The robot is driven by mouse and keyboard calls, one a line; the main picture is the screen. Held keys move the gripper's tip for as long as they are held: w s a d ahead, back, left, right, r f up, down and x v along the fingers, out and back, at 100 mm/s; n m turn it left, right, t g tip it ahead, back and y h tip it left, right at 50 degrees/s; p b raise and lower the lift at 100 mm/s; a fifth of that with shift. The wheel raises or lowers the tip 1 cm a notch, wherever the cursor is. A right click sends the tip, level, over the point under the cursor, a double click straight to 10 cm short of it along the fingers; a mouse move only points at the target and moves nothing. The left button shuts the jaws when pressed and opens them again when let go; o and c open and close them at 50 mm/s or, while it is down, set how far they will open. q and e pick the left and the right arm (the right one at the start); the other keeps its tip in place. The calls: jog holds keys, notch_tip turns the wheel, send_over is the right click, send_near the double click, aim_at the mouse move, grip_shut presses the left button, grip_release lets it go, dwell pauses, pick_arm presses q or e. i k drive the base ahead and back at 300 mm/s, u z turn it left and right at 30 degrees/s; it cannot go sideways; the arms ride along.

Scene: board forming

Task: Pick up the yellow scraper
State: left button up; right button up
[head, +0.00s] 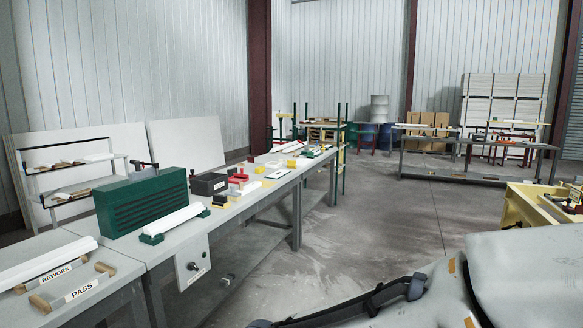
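Several small yellow items lie on the long grey workbench (225,221). Smaller yellow pieces (260,169) and (292,163) lie farther back along the bench. They are too small for me to tell which one is the yellow scraper. Neither of my grippers can be made out in the head view.
A dark green ribbed box (142,204), a dark grey box (208,184) and a red fixture (238,178) stand on the bench. PASS (82,289) and REWORK (55,273) labels mark its near end. Open concrete floor (385,230) lies right of the bench. A yellow bench (525,205) stands at right.

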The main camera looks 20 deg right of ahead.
aim_at(290, 163)
jog(key=z, duration=0.55)
jog(key=k, duration=0.65)
jog(key=z, duration=0.75)
jog(key=i, duration=1.2)
jog(key=z, duration=0.3)
jog(key=i, duration=5.9)
jog(key=u, duration=0.7)
jog(key=i, duration=1.4)
jog(key=u, duration=1.5)
jog(key=i, duration=1.05)
jog(key=u, duration=0.9)
